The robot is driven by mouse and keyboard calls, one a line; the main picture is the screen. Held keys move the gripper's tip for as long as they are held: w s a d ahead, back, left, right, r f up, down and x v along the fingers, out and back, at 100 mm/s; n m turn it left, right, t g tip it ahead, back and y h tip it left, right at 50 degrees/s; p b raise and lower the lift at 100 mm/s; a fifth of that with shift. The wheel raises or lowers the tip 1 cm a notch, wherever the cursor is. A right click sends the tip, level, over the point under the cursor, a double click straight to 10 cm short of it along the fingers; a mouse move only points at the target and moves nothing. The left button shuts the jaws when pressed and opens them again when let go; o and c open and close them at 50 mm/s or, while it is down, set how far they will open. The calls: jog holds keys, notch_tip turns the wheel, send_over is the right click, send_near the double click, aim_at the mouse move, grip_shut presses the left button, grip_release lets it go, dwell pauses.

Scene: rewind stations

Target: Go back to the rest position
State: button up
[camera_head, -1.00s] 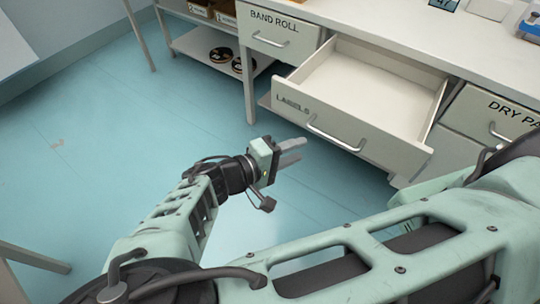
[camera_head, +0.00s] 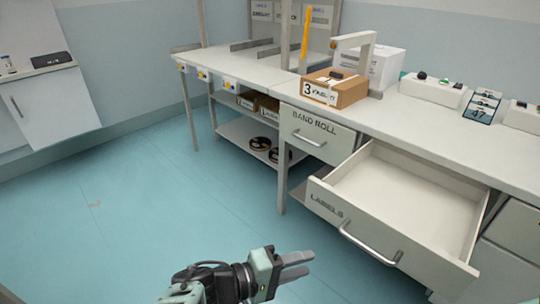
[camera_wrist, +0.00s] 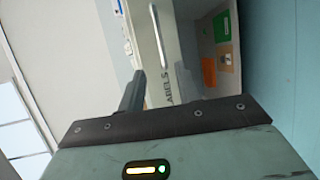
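My gripper (camera_head: 310,262) is low in the middle of the head view, in front of the open drawer and over the blue floor. Its two grey fingers point right with a narrow gap between them, and nothing shows between them. It is apart from the drawer handle. The LABELS drawer (camera_head: 328,204) is pulled out and its visible inside is empty.
The BAND ROLL drawer (camera_head: 318,131) is shut. A cardboard box (camera_head: 348,94) marked 3 stands on the white worktop (camera_head: 440,125). Dark rolls (camera_head: 260,143) lie on the lower shelf. The blue floor (camera_head: 120,220) at left is clear.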

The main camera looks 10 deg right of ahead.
jog(key=s+d+r+n+g+y+p, duration=0.1)
jog(key=s+r+y+p, duration=0.2)
jog(key=r, duration=0.6)
jog(key=s+d+r+n+g+y+p, duration=0.1)
jog(key=s+d+r+y+p, duration=0.1)
jog(key=r+y, duration=0.5)
jog(key=s+d+r+n+g+y+p, duration=0.1)
jog(key=s+r+y+p, duration=0.3)
jog(key=r, duration=0.7)
jog(key=shift+s+d+n+g+y+p, duration=0.15)
jog(key=shift+s+n+g+y+p, duration=0.35)
jog(key=shift+y, duration=0.5)
